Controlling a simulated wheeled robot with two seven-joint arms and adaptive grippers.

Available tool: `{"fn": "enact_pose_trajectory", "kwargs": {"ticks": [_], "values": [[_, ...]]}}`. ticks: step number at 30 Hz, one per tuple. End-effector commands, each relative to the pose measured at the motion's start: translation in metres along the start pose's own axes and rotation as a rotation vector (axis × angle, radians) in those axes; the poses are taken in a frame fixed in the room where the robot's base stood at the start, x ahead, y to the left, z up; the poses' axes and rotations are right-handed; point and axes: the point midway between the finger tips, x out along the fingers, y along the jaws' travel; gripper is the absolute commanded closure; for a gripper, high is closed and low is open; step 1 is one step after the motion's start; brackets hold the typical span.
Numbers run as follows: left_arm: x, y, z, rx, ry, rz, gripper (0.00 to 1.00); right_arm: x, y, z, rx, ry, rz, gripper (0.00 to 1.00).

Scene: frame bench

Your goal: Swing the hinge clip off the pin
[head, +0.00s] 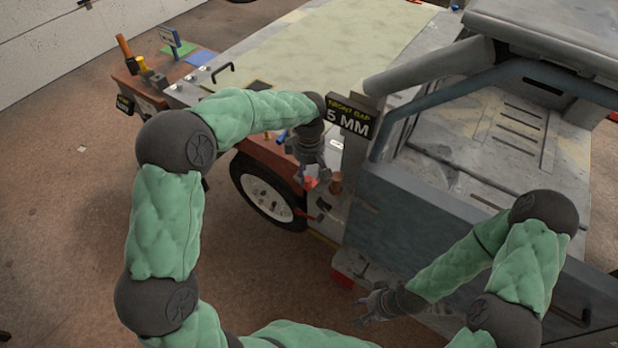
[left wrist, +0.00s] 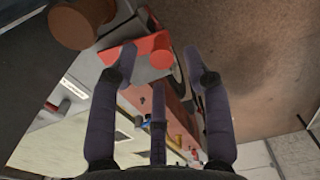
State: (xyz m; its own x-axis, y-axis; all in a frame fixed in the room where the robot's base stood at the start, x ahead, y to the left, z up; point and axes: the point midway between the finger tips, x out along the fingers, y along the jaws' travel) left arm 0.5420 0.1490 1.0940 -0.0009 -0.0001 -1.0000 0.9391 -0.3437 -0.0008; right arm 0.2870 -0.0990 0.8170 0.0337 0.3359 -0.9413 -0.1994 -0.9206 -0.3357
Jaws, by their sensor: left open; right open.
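A small red part, which looks like the hinge clip (head: 311,183), is at the front edge of the vehicle frame. In the left wrist view it shows as a flat red arm (left wrist: 147,43) with a short red cylinder (left wrist: 161,59) at its end. I cannot clearly make out the pin. My left gripper (head: 304,176) is open at the red part. In the left wrist view its fingertips (left wrist: 160,65) are on either side of the red cylinder, and one tip overlaps the red arm. Contact cannot be told. My right gripper (head: 368,308) is open and empty, low at the front.
A brown cylinder (head: 335,184) stands just right of the red part, with a "5 MM" sign (head: 351,118) above. A wheel (head: 266,198) is below left. A grey-blue panel (head: 425,240) is to the right. Handled tools (head: 140,62) stand at the far left corner.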

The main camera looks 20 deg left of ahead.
Motion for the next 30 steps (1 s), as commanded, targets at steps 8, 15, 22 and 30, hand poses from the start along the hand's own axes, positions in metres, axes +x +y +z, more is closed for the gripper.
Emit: {"fn": "enact_pose_trajectory", "kwargs": {"ticks": [8,15,22,30], "values": [[-0.054,0.001,0.001,-0.001,0.000,0.002,0.51,0.000,0.000,0.000,0.000,0.000,0.000,0.54],[-0.078,0.001,0.001,0.000,0.000,0.000,0.51,0.000,0.000,0.000,0.000,0.000,0.000,0.54],[-0.081,0.000,0.001,0.000,-0.001,-0.001,0.51,0.000,0.000,0.000,0.000,0.000,0.000,0.54],[-0.081,0.000,0.001,0.000,-0.001,-0.001,0.51,0.000,0.000,0.000,0.000,0.000,0.000,0.54]]}}
